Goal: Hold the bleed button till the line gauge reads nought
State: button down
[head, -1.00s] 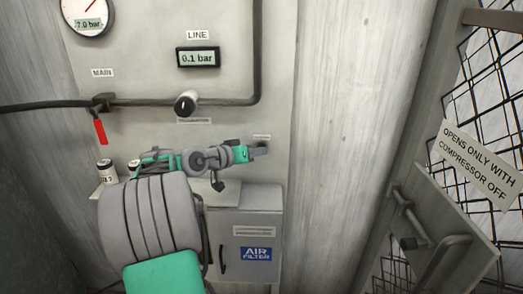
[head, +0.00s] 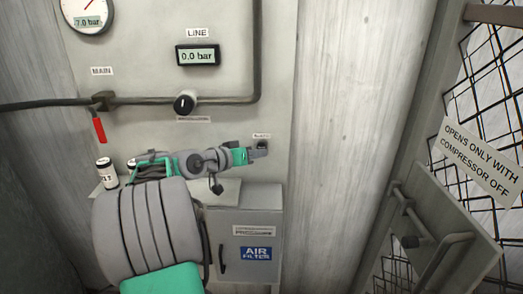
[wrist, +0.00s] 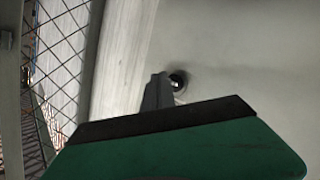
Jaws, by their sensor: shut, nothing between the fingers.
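The line gauge (head: 198,56) is a small digital display under a LINE label and reads 0.0 bar. The bleed button (head: 262,143) is a small dark round part below a small label on the panel. It also shows in the wrist view (wrist: 178,80), just right of the fingertips. My gripper (head: 260,153) is shut and empty, its tips just below the button in the head view. In the wrist view the shut fingers (wrist: 159,88) point at the panel beside the button. I cannot tell whether they touch it.
A dial gauge (head: 87,14) reads 7.0 bar. A red lever (head: 99,130) hangs under the MAIN label, and a black knob (head: 185,103) sits on the pipe. An air filter box (head: 250,215) is below my gripper. A mesh gate (head: 490,120) stands at the right.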

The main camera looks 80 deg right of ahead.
jog(key=shift+s+a+b, duration=0.2)
jog(key=shift+a+b, duration=0.1)
jog(key=shift+a, duration=0.5)
jog(key=shift+s+a+b, duration=0.15)
jog(key=shift+a+b, duration=0.1)
jog(key=shift+a, duration=0.6)
jog(key=shift+s+a+b, duration=0.2)
jog(key=shift+a+b, duration=0.1)
jog(key=shift+a, duration=0.5)
